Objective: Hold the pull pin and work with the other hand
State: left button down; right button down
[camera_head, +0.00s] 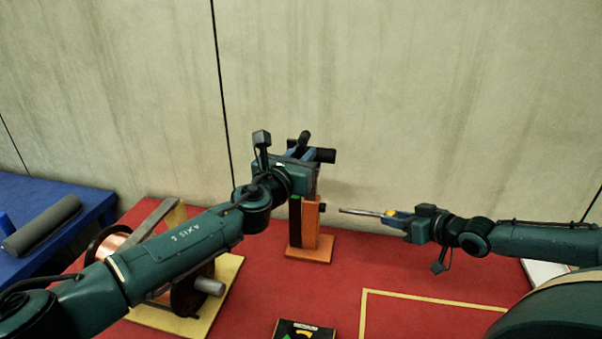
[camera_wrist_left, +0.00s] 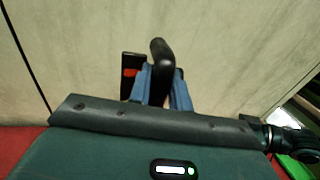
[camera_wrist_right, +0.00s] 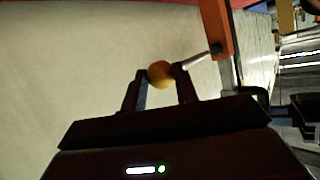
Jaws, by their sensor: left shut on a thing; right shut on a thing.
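An orange stand (camera_head: 311,222) with a dark side stands upright on the red surface. My left gripper (camera_head: 299,152) is at its top, shut on a black handle (camera_wrist_left: 160,58); the blue fingers lie on either side of it. My right gripper (camera_head: 390,216) is right of the stand, shut on a yellow-orange ball knob (camera_wrist_right: 161,74). A grey metal pin (camera_head: 358,212) runs from this knob toward the stand, which also shows in the right wrist view (camera_wrist_right: 217,28). In the head view a small gap shows between pin tip and stand; I cannot tell whether they touch.
A copper spool (camera_head: 108,245) on a yellow board (camera_head: 226,272) lies under my left arm. A blue table (camera_head: 60,197) with a grey roll (camera_head: 42,226) is at far left. A dark box (camera_head: 304,330) is at the front. A yellow outline (camera_head: 430,299) marks bare red surface.

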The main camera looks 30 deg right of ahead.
aim_at(301, 141)
pick_arm(q)
notch_tip(301, 141, up, 5)
dwell(0.3)
jog(key=c, duration=1.3)
grip_release()
jog(key=shift+c, duration=0.2)
jog(key=shift+f, duration=0.1)
jog(key=shift+a, duration=0.1)
jog(key=v, duration=1.2)
